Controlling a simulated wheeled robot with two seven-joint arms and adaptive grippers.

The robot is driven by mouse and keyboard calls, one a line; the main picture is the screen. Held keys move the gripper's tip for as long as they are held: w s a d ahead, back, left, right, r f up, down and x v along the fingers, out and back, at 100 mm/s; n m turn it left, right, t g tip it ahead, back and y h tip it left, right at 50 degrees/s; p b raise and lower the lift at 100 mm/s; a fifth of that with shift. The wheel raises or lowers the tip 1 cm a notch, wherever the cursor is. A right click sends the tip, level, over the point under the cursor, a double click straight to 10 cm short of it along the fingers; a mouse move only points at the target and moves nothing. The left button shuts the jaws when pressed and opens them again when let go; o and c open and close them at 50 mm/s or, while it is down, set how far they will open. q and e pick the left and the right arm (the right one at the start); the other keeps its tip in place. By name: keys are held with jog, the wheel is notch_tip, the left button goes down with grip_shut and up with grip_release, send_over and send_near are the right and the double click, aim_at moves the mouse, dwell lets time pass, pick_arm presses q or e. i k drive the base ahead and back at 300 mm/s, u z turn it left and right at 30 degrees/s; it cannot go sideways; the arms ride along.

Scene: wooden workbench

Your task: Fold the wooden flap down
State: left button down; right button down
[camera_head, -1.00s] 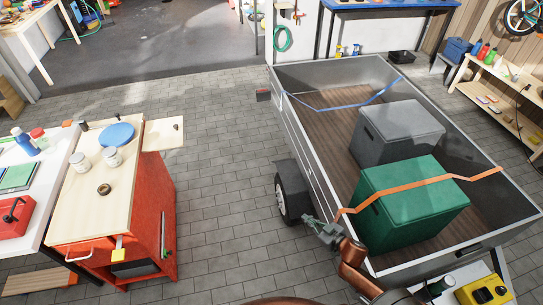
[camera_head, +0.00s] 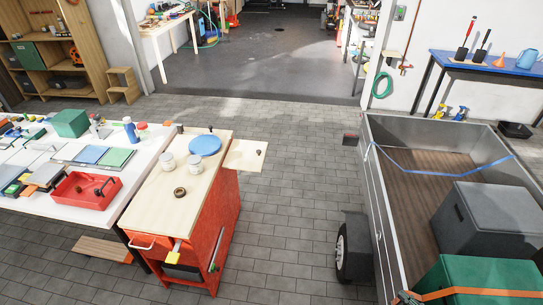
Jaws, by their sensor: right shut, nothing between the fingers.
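The wooden flap (camera_head: 246,155) is a pale board with a small dark knob. It sticks out level from the right side of the red cabinet (camera_head: 205,235), about flush with its light wooden top (camera_head: 172,212). Nothing touches the flap from above. My right gripper (camera_head: 405,297) shows only as a small part at the bottom edge, by the trailer's near side, far from the flap. It is shut and empty; most of it is cut off by the frame. My left gripper is not in view.
Two jars, a blue disc (camera_head: 205,145) and a dark ring lie on the cabinet top. A white table (camera_head: 60,211) stands left of it. The trailer (camera_head: 376,215) with grey and green boxes stands right. Paved floor between cabinet and trailer is clear.

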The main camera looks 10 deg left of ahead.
aim_at(243, 155)
jog(key=i, duration=1.9)
jog(key=u, duration=1.7)
